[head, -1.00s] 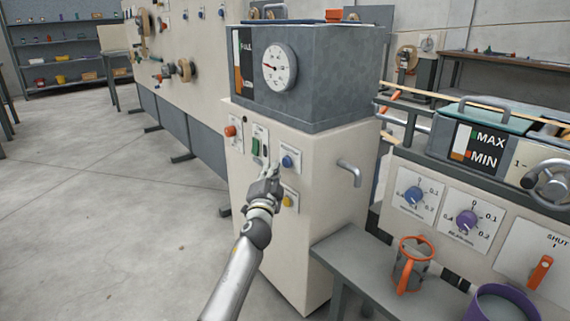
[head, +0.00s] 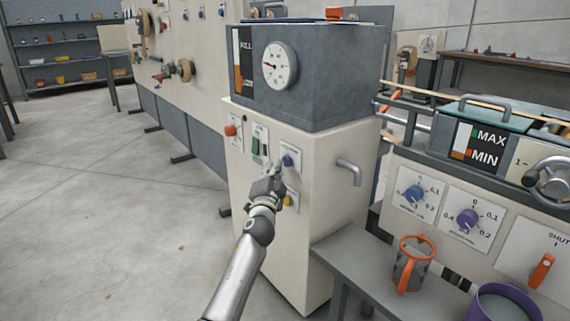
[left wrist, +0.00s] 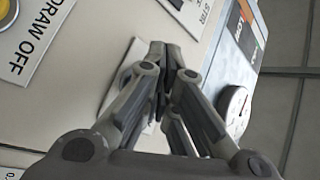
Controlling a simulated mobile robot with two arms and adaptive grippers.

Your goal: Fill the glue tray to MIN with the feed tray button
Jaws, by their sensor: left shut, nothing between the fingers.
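My left gripper (head: 277,172) is shut and empty, its fingertips at or just short of the blue button (head: 288,160) on the cream cabinet; I cannot tell whether they touch. In the left wrist view the shut gripper (left wrist: 165,50) covers most of a white label plate (left wrist: 118,88), and the button is hidden. The glue tray's level window (head: 466,146) at the right is marked MAX and MIN, with an orange fill in its strip near the MIN mark. My right gripper is not in view.
The cabinet also carries a red button (head: 230,130), a green switch (head: 255,146) and a yellow button (head: 288,201). A round gauge (head: 279,66) sits above. A spout (head: 349,171) sticks out at right, over a grey bench. An orange-handled jug (head: 411,264) and purple pot (head: 502,303) stand at lower right.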

